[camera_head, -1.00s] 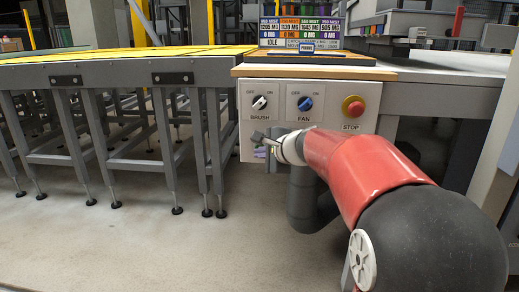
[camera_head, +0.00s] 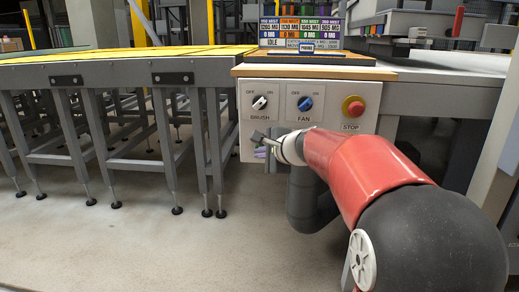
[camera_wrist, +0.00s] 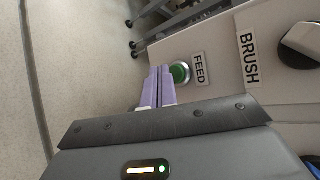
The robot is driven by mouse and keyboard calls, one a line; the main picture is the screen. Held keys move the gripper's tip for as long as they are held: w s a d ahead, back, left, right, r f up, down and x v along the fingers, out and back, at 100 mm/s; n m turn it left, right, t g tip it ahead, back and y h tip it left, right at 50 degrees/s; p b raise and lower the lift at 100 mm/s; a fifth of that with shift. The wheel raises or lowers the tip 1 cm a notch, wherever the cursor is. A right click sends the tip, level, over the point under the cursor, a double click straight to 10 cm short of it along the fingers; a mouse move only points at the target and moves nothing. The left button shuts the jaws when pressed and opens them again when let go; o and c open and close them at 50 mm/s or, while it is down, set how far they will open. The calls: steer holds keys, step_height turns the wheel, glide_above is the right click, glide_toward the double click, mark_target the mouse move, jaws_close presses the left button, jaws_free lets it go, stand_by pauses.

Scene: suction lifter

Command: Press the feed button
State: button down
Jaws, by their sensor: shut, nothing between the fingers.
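The feed button is a round green button (camera_wrist: 180,73) in a metal ring on the light control panel (camera_head: 330,92), beside a FEED label (camera_wrist: 199,69) in the wrist view. My gripper (camera_wrist: 160,72) is shut and empty, its pale purple fingers side by side. The fingertips are just beside the green button in the wrist view; I cannot tell whether they touch it. In the head view my gripper (camera_head: 262,148) is at the panel's lower left, below the BRUSH switch, and hides the button.
A yellow-topped conveyor (camera_head: 110,62) on grey legs is to the left. The floor in front is clear.

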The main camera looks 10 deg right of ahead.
stand_by(0.3)
steer(key=shift+w+d, duration=0.1)
steer(key=shift+w, duration=0.3)
